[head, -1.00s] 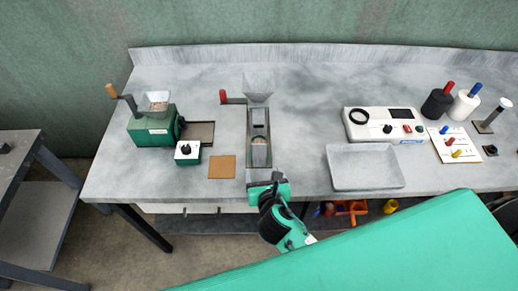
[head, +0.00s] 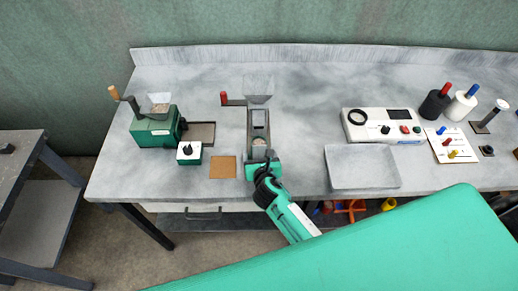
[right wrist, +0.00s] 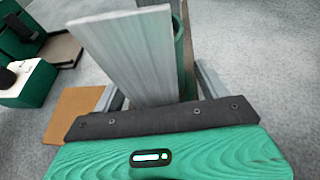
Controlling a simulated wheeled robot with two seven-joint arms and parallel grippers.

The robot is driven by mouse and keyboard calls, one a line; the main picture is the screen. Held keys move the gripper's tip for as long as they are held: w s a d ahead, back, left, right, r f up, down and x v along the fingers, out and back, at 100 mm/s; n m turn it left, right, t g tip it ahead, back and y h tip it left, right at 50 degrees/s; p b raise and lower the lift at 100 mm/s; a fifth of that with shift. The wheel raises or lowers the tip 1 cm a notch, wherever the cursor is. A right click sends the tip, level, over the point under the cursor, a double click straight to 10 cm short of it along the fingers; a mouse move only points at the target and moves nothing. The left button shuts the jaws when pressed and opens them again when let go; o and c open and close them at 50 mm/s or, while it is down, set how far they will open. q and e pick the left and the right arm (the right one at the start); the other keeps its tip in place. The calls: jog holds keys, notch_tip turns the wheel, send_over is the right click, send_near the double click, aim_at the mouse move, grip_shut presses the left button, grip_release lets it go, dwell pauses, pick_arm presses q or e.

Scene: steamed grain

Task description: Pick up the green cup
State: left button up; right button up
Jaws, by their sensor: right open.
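The green cup (head: 258,151) stands in the narrow metal chute stand below the grey hopper, near the bench's front edge. Its rim and pale inside show in the head view; its front is hidden by my right gripper. My right gripper (head: 261,161) is open at the front of the stand, right up against the cup's near side. Contact cannot be told. My left gripper is not in view.
A grey hopper (head: 258,86) with a red-handled crank rises behind the cup. A green mill (head: 155,130), a switch box (head: 189,152) and a brown pad (head: 223,167) lie left. A grey tray (head: 362,168) and a white instrument (head: 384,126) stand right.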

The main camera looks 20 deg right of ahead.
grip_shut()
dwell(0.3)
jog(key=shift+r, duration=0.1)
